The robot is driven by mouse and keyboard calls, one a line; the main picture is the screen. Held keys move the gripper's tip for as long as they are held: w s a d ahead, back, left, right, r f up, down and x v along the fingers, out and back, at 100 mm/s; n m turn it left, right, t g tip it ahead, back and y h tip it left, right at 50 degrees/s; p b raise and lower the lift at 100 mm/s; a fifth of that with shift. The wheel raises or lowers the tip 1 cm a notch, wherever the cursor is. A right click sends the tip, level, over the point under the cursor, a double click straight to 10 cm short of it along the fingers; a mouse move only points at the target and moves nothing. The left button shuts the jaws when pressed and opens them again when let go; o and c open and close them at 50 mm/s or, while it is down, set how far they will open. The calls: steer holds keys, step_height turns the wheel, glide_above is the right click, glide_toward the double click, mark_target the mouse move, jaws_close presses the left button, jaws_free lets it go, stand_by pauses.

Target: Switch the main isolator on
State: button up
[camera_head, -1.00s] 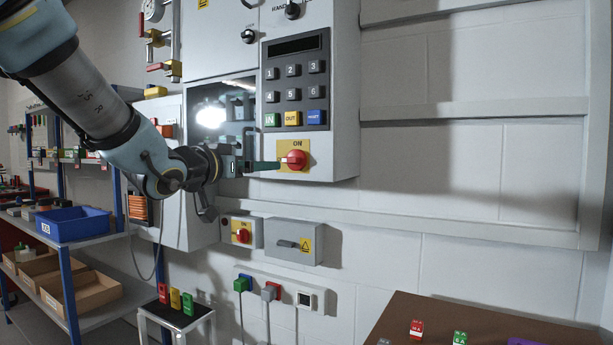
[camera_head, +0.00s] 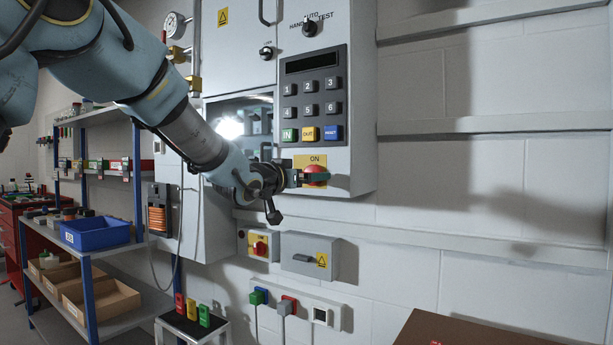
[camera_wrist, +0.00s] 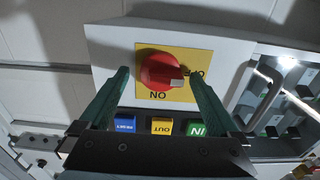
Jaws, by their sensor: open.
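A red rotary knob (camera_head: 316,173) sits on a yellow plate marked ON, below the keypad on the grey cabinet. In the wrist view, which is upside down, the knob (camera_wrist: 158,70) has a pale mark at its lower right, toward lettering partly hidden by a finger. The ON lettering lies below the knob there. My gripper (camera_wrist: 160,75) is open, with one green finger on each side of the knob. In the head view, my gripper (camera_head: 326,179) is in front of the knob and partly covers it. I cannot tell whether the fingers touch it.
The keypad (camera_head: 313,92) with green, yellow and blue keys is just above the knob. Below are a smaller red knob (camera_head: 259,247) on a yellow plate and a grey lever box (camera_head: 304,260). A shelf rack with a blue bin (camera_head: 95,233) stands at left.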

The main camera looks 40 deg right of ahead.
steer(key=c, duration=1.4)
steer(key=shift+o, duration=0.2)
steer(key=shift+b, duration=0.3)
steer(key=shift+f+m+b, duration=0.1)
steer(key=shift+m+b, duration=6.2)
steer(key=shift+m, duration=2.6)
